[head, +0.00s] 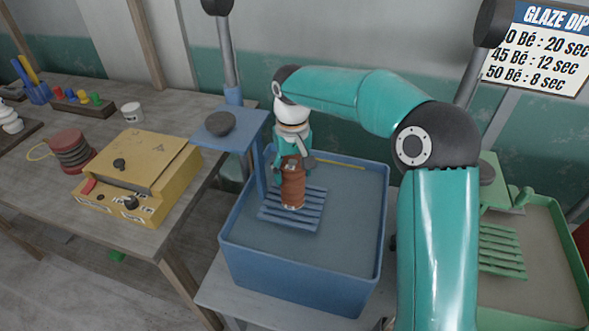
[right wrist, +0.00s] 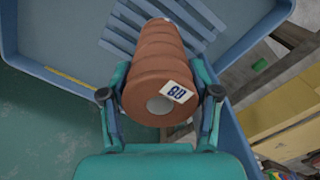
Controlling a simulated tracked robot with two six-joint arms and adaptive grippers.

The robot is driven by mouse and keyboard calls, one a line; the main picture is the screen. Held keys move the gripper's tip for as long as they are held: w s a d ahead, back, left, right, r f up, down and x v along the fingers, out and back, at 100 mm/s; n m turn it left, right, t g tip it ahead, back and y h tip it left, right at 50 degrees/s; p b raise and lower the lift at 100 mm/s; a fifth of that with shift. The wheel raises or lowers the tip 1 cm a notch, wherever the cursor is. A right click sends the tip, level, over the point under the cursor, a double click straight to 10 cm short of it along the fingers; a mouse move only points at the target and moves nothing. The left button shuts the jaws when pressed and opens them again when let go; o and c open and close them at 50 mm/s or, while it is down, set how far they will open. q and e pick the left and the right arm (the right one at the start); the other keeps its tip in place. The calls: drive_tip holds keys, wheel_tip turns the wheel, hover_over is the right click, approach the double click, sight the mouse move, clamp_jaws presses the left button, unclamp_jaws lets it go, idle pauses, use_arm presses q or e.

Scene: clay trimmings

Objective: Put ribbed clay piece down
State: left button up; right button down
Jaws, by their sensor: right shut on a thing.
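The ribbed clay piece (head: 293,187) is reddish-brown, hollow and upright in the head view. It also shows in the right wrist view (right wrist: 157,55), with a small white label on its near end. My right gripper (head: 293,161) is shut on its upper end, one finger on each side; the fingers show in the right wrist view (right wrist: 160,94). The piece is above a blue slatted rack (head: 310,214) in the blue tub (head: 290,288). I cannot tell whether its lower end touches the slats. My left gripper is not in view.
A blue post and platform (head: 229,131) with a dark knob rise at the tub's left side. A green tub (head: 560,318) with a green rack (head: 503,251) is at the right. A yellow box (head: 140,165) and stacked reddish discs (head: 71,151) stand on the left table.

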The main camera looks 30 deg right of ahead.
drive_tip(key=shift+c, duration=1.2)
unclamp_jaws()
wheel_tip(320, 180, up, 12)
drive_tip(key=p, duration=0.1)
drive_tip(key=shift+s, duration=0.15)
